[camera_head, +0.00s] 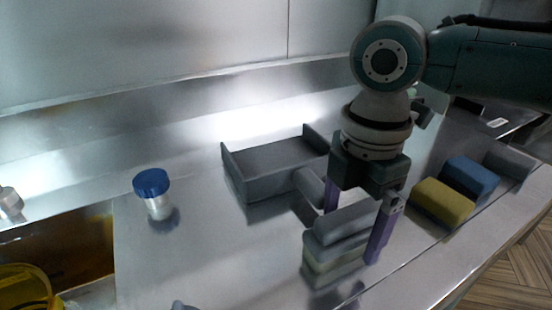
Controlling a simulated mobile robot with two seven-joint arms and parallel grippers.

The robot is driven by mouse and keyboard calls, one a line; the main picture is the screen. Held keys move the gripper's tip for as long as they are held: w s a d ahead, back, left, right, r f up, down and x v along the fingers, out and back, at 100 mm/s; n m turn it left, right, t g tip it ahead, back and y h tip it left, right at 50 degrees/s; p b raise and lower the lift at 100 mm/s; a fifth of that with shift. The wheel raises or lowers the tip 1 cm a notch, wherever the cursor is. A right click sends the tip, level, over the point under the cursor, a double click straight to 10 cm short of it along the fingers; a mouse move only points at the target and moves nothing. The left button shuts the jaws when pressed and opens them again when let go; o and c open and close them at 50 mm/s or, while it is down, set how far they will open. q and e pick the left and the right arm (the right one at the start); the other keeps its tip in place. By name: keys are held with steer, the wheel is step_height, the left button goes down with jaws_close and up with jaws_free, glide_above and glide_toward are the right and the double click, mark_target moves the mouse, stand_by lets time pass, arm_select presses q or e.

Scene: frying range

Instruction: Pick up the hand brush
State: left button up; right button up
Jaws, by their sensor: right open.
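The hand brush (335,228) has a grey body with pale yellow-green bristles below. It lies on the steel counter right of centre, and a grey handle-like part shows behind it, next to the dustpan. My right gripper (351,236) points down over the brush with its purple fingers apart, one at the far side and one at the right side of the grey body. It is open, and whether either finger touches the brush I cannot tell. The near finger and the gripper body hide part of the brush. My left gripper is not in view.
A grey dustpan-like tray (262,182) lies just left of the brush. A yellow block (442,203), a blue block (471,177) and a grey block (510,164) stand to the right. A blue-capped shaker (152,184) stands on the left. The counter between shaker and brush is clear.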

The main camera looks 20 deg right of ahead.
jaws_close()
stand_by(0.8)
